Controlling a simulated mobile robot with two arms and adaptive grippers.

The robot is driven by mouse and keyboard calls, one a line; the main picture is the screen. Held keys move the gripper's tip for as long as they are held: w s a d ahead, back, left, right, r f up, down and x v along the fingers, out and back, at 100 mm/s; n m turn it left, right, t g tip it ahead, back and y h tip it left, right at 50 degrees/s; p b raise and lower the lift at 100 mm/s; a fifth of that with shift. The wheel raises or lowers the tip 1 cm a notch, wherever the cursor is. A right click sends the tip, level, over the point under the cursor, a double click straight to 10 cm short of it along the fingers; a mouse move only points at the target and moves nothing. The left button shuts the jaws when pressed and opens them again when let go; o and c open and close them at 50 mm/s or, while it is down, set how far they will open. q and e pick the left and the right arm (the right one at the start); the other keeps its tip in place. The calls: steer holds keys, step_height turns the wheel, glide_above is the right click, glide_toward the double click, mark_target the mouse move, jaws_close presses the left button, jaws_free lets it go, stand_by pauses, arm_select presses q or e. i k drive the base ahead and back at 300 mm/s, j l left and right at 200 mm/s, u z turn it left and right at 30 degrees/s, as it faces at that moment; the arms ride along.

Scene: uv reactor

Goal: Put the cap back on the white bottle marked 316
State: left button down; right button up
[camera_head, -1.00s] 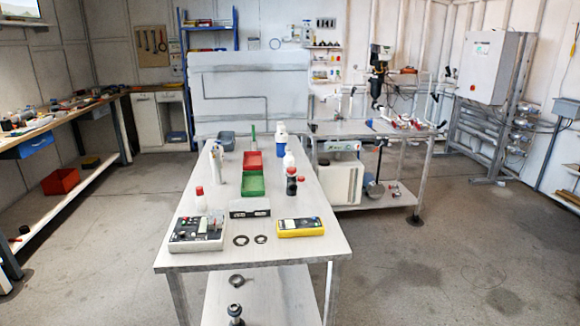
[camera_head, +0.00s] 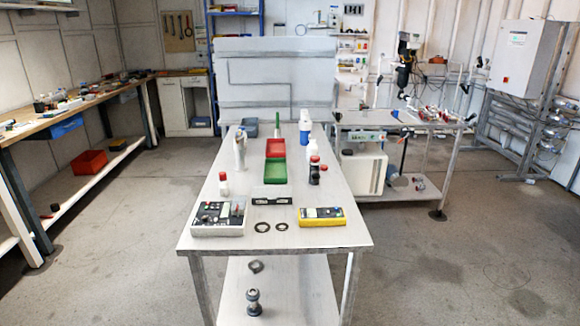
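Several bottles stand on the long white table (camera_head: 290,238). A white bottle (camera_head: 312,146) stands at the right side beside the trays, and a white and blue bottle (camera_head: 305,122) stands farther back. A tall whitish bottle (camera_head: 240,152) stands at the left side. A small clear bottle with a red top (camera_head: 223,185) is nearer at the left. Dark bottles with red tops (camera_head: 314,172) stand at the right. No 316 mark is readable at this size, and I cannot pick out a loose cap. Neither of my grippers is in view.
A green tray (camera_head: 276,171) and a red tray (camera_head: 275,148) lie mid-table. A grey control box (camera_head: 218,219) and a yellow meter (camera_head: 322,216) are near the front edge, with two black rings between them. Open floor lies on both sides.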

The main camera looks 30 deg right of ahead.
mark_target(312, 149)
steer(key=i+l+u, duration=0.3)
steer(key=l, duration=0.35)
steer(key=l+u, duration=0.3)
steer(key=l, duration=0.4)
steer(key=l+u, duration=0.25)
steer(key=l, duration=0.45)
steer(key=l+u, duration=0.15)
steer(key=l, duration=3.45)
